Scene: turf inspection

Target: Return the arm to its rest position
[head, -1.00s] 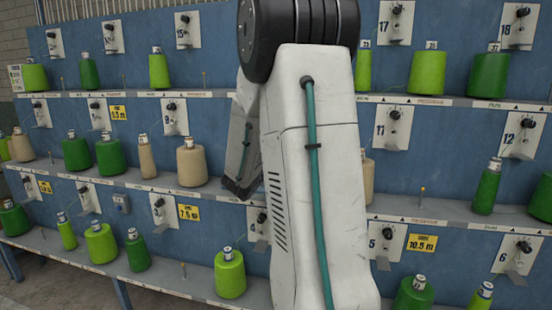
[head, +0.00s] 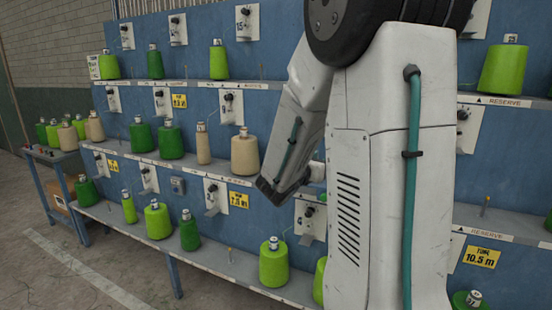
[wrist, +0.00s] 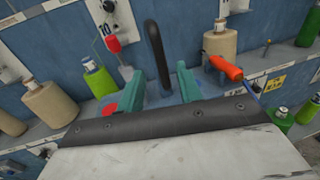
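My arm (head: 400,170) stands large and upright in the right half of the head view, with its forearm (head: 300,130) slanting down to the left behind it. My fingertips are not clearly visible there. In the wrist view my gripper (wrist: 161,88) shows two teal fingers held apart, with no cone between them. A dark curved bar (wrist: 154,50) rises behind the gap; I cannot tell what it belongs to. An orange-red piece (wrist: 224,67) shows right of the fingers, and a smaller red one (wrist: 113,45) left of them.
A blue rack (head: 220,130) with shelves of green and tan yarn cones runs behind my arm. A side table (head: 62,158) with several cones stands at the far left. The concrete floor (head: 60,265) at lower left is clear.

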